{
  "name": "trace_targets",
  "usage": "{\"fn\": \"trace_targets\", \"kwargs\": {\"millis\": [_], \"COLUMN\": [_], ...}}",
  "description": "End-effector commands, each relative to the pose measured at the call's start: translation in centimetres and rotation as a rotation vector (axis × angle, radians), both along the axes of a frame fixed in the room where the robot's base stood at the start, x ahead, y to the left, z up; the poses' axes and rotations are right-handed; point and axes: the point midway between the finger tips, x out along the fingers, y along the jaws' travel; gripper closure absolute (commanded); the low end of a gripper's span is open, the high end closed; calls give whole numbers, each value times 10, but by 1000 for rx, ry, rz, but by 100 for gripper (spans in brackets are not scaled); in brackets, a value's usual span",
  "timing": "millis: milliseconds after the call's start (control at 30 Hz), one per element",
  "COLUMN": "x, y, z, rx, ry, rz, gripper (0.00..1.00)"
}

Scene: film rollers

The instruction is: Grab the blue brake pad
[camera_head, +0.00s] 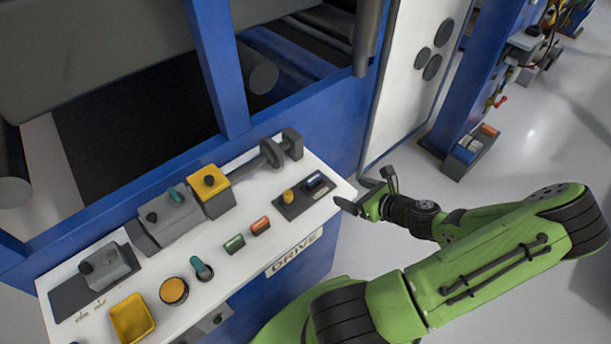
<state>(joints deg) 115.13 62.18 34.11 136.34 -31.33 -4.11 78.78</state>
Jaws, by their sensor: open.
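A small dark-blue piece (314,181) sits beside a yellow knob on a dark plate (303,198) at the right end of the white DRIVE panel. A pale blue block (463,154) also shows on a low dark box by the blue column. I cannot tell for sure which of the two is the brake pad. My gripper (354,194) is open and appears empty, just right of the panel's right end. In the picture it is close to the dark-blue piece and apart from it.
The panel carries a green block (234,243), a red-orange block (260,226), a yellow tray (132,319), a teal-topped lever (201,268) and a yellow-topped box (209,182). The blue machine frame (214,60) rises behind.

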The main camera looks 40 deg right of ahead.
Motion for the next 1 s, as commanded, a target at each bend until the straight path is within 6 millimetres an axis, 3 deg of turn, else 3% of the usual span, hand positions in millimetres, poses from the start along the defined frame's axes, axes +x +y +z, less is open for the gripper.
{"fn": "trace_targets", "kwargs": {"millis": [300, 700, 1000], "x": [69, 124, 134], "y": [5, 8, 8], "z": [-39, -69, -73], "rx": [0, -2, -3], "ry": [0, 2, 4], "rz": [10, 10, 9], "gripper": [11, 11, 11]}}
